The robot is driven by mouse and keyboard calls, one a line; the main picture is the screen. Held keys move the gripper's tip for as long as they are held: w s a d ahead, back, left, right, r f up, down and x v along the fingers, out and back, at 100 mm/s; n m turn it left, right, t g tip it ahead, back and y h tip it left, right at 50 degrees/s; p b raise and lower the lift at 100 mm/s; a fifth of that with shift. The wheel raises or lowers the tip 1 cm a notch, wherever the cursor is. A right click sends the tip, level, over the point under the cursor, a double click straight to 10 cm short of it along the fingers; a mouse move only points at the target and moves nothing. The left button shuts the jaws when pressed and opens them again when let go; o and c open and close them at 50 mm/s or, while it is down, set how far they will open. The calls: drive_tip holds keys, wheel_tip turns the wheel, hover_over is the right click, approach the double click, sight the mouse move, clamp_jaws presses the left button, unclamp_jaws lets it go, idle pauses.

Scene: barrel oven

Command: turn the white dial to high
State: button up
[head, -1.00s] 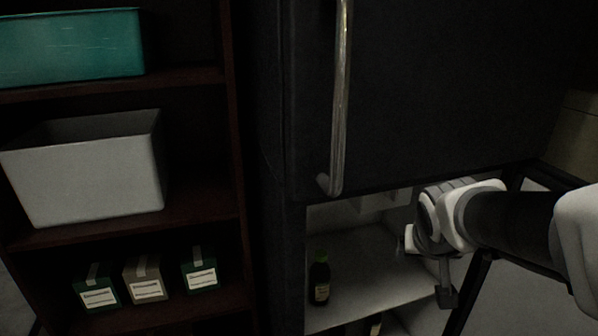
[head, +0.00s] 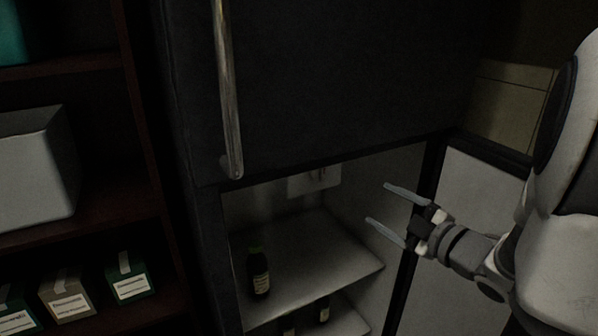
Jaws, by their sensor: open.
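A small white fitting (head: 314,180) is mounted at the top back inside the open lower compartment of the dark fridge (head: 340,90). A narrow upright part shows on its front and may be the white dial; its setting is too small and dim to read. My gripper (head: 379,204) is open and empty, its two grey fingers pointing left. In the picture it is to the right of the white fitting and apart from it, in front of the compartment's right side.
A dark bottle (head: 258,273) stands on the upper shelf (head: 310,262), with more bottles below. The lower door (head: 480,215) is swung open at the right. A shelf unit with a grey bin (head: 35,175) and small boxes (head: 130,277) stands left.

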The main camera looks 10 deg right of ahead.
sight(326, 175)
drive_tip(key=w+a, duration=0.2)
drive_tip(key=w, duration=0.2)
drive_tip(key=w+a+n+y+p, duration=0.1)
drive_tip(key=w+a, duration=0.2)
drive_tip(key=w, duration=0.2)
drive_tip(key=w+a+n+y, duration=0.1)
drive_tip(key=w+a, duration=0.1)
drive_tip(key=w, duration=0.3)
drive_tip(key=shift+a+r+p, duration=0.2)
drive_tip(key=shift+r+p, duration=0.1)
drive_tip(key=shift+s, duration=0.1)
clamp_jaws()
